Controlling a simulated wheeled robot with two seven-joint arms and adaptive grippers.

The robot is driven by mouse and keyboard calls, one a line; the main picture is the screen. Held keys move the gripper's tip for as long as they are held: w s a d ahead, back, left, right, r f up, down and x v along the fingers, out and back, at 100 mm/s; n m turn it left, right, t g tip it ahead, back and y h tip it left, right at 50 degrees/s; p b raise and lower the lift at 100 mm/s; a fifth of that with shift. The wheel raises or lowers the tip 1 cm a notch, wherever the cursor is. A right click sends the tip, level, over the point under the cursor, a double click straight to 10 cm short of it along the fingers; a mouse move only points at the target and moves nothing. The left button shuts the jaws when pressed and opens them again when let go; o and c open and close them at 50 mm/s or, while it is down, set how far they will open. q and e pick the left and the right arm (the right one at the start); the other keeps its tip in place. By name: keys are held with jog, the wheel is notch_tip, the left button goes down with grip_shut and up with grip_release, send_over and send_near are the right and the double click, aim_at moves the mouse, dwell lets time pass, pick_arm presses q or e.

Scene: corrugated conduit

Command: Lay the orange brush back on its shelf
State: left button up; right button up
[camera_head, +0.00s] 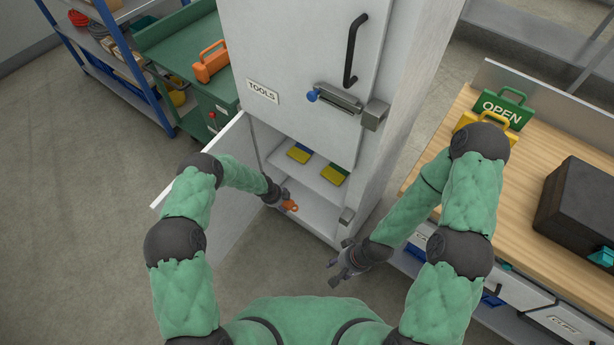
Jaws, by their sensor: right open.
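The orange brush (290,206) shows as a small orange piece at the tips of my left gripper (283,202), which appears shut on it. The rest of the brush is hidden by the gripper. Both are in the lower opening of the grey tools cabinet (291,40), above its lower shelf floor (312,216).
The lower cabinet door (222,195) stands open to the left, beside my left arm. The upper door with a black handle is shut. A wooden bench (555,150) with a dark box (578,208) is at the right. A green workbench (165,42) stands at the left.

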pick_arm(q)
jog(key=shift+w, duration=0.15)
jog(key=w+d+b, duration=0.1)
jog(key=w+d, duration=0.2)
jog(key=w+d+b, duration=0.2)
jog(key=w, duration=0.2)
jog(key=w+d+b, duration=0.2)
jog(key=w+d, duration=0.1)
jog(key=w, duration=0.1)
jog(key=shift+d, duration=0.35)
jog(key=shift+w+d+f+b, duration=0.15)
jog(key=shift+w+d+b, duration=0.85)
jog(key=shift+w, duration=0.15)
jog(key=shift+w+d+b, duration=0.15)
jog(key=shift+w+b, duration=0.05)
jog(key=shift+b, duration=0.1)
jog(key=shift+w+d, duration=0.1)
jog(key=o, duration=1.2)
